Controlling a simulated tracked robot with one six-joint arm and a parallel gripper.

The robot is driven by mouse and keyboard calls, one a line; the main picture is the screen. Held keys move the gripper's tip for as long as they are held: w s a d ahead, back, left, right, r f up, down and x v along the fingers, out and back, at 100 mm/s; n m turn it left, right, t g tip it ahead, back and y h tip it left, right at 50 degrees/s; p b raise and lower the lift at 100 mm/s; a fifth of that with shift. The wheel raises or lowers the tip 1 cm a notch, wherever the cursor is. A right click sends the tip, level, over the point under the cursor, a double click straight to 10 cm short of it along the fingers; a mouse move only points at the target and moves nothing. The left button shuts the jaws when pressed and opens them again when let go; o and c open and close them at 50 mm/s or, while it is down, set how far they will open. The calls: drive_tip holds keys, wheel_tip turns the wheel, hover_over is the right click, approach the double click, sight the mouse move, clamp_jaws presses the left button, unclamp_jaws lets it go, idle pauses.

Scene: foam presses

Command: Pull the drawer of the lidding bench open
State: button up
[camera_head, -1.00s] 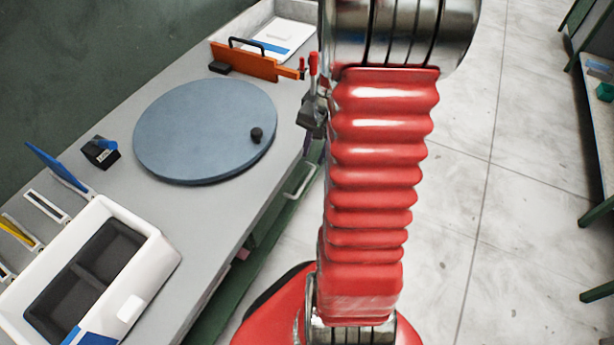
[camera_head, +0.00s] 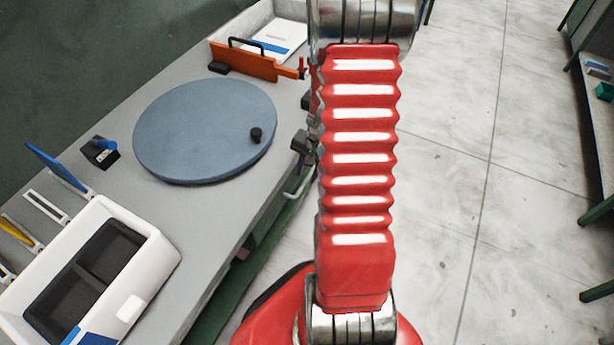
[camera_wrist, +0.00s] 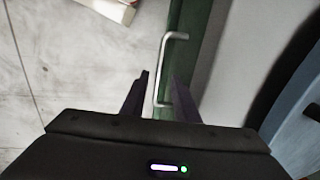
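The lidding bench (camera_head: 215,215) has a grey top and a green front, on the left in the head view. The drawer's pale metal bar handle (camera_head: 297,183) shows at the bench front, partly hidden by my arm. In the wrist view the handle (camera_wrist: 164,70) stands out from the green drawer front (camera_wrist: 188,55). My gripper (camera_wrist: 160,85) is open there, and the handle's lower part appears between its two dark fingers; I cannot tell whether they touch it. In the head view my gripper (camera_head: 304,145) is small and mostly hidden beside my red arm. The drawer looks closed.
On the bench are a blue round plate (camera_head: 200,125) with a black knob, an orange clamp (camera_head: 245,62), a white tray (camera_head: 150,245) with dark compartments and a small black block (camera_head: 100,152). The floor (camera_head: 450,200) to the right is clear; another bench stands at far right.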

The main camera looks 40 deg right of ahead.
sight(305, 181)
drive_tip(key=shift+w+a+f, duration=0.1)
drive_tip(key=shift+w+f, duration=0.05)
drive_tip(key=shift+f, duration=0.7)
drive_tip(key=shift+w+a+f, duration=0.1)
drive_tip(key=shift+w+f, duration=0.05)
drive_tip(key=shift+f, duration=0.65)
drive_tip(key=shift+c, duration=0.7)
clamp_jaws()
drive_tip(key=shift+w+d+r, duration=0.1)
drive_tip(key=shift+d, duration=0.05)
